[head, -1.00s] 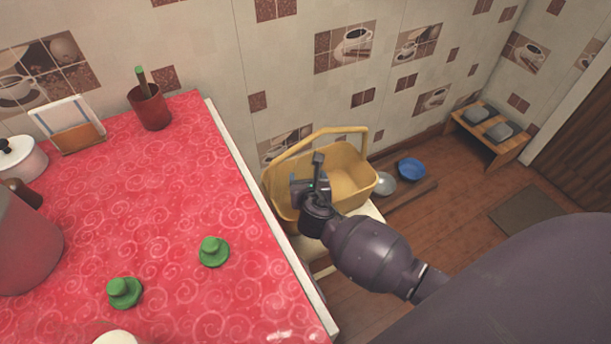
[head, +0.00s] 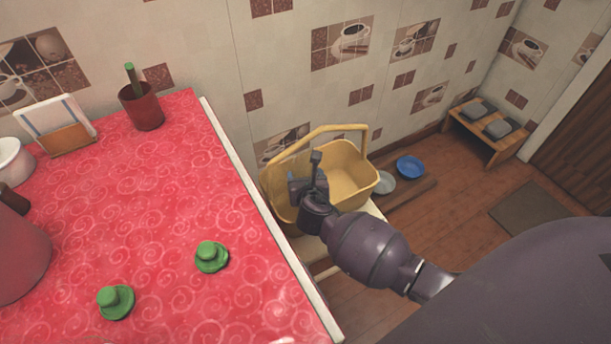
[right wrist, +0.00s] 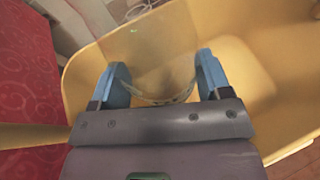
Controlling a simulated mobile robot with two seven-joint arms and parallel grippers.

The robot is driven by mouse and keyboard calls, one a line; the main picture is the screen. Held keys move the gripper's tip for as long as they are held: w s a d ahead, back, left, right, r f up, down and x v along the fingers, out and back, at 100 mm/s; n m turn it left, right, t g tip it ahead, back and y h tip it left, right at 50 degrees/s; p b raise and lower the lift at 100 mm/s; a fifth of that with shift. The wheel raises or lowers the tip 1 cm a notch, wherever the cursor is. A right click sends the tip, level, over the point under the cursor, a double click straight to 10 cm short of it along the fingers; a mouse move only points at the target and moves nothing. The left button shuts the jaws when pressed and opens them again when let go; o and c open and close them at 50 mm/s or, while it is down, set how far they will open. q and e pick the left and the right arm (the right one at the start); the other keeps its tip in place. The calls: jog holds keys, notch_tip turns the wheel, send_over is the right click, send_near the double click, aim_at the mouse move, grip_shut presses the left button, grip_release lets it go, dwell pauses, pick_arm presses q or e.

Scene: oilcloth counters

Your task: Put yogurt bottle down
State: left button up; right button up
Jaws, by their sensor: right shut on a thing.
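My right gripper (head: 296,180) is over the left part of a yellow basket (head: 352,178) with a raised handle. In the right wrist view its two blue fingers (right wrist: 163,82) are closed around a pale, see-through thing (right wrist: 150,50), which seems to be the yogurt bottle. The basket's yellow wall (right wrist: 285,105) surrounds it there. In the head view the gripper hides the bottle, and I cannot tell whether its base touches the basket floor. My left gripper is out of view.
The red patterned counter (head: 165,205) lies left of the basket, with two green hat-shaped items (head: 211,256) (head: 115,301), a dark red cup (head: 142,108) and a napkin holder (head: 60,128). Blue (head: 410,166) and grey (head: 384,183) bowls lie beyond the basket, near a small bench (head: 487,130).

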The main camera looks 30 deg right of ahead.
jog(key=shift+f, duration=0.25)
jog(key=o, duration=1.2)
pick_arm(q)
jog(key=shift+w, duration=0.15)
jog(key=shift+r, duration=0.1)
pick_arm(e)
jog(key=shift+r, duration=0.1)
jog(key=shift+r, duration=0.2)
jog(key=p+v, duration=0.1)
jog(key=v, duration=0.2)
jog(key=p+v, duration=0.1)
jog(key=v, duration=0.3)
jog(key=r+p+v, duration=0.1)
jog(key=p+v, duration=0.1)
jog(key=v, duration=0.2)
jog(key=shift+r, duration=0.15)
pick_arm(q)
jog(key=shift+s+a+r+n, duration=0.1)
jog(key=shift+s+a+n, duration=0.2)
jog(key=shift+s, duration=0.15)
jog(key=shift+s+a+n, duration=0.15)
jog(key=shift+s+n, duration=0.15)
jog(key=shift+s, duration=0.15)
pick_arm(e)
jog(key=shift+s+a, duration=0.15)
jog(key=shift+s, duration=0.25)
